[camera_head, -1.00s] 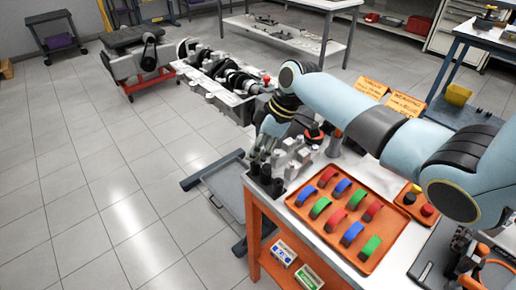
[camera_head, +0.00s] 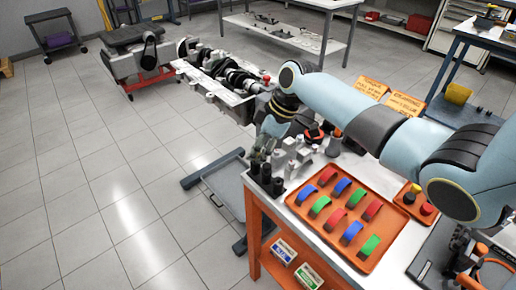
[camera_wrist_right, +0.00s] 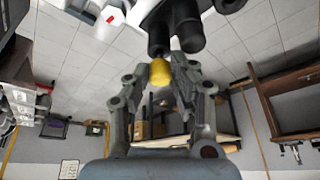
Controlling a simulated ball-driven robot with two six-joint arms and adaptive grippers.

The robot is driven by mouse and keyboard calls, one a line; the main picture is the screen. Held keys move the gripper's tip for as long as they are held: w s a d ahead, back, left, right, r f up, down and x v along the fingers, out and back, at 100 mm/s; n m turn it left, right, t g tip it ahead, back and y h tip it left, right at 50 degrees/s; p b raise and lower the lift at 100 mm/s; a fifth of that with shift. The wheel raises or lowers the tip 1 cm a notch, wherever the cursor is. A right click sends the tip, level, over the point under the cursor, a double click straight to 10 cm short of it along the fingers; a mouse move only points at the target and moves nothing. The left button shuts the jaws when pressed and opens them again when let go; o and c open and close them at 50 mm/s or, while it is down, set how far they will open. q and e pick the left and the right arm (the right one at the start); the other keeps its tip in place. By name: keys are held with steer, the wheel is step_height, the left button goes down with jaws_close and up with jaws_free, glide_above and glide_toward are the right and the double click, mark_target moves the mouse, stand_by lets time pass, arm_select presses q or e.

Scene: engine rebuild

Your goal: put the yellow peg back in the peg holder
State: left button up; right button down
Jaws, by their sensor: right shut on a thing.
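My right gripper (camera_head: 262,152) is at the left end of the workbench, above a group of black cylinders (camera_head: 265,173). In the right wrist view its fingers (camera_wrist_right: 160,82) are shut on the yellow peg (camera_wrist_right: 160,71). The black cylinders also show there, just beyond the peg (camera_wrist_right: 188,28); I cannot tell whether the peg touches them. In the head view the held peg is too hidden and small to make out. I cannot tell for sure which part is the peg holder. My left gripper is not in view.
An orange tray (camera_head: 369,262) of coloured curved pieces lies beside the cylinders. Grey metal parts (camera_head: 296,150) crowd the bench behind the gripper. An orange block (camera_head: 408,206) with yellow and red tops stands right of the tray. An engine block (camera_head: 232,98) is beyond the bench.

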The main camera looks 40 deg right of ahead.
steer(key=c, duration=1.4)
jaws_free()
steer(key=shift+r, duration=0.1)
steer(key=shift+r+p, duration=1.3)
steer(key=shift+p, duration=0.25)
steer(key=shift+r, duration=0.1)
steer(key=o, duration=0.6)
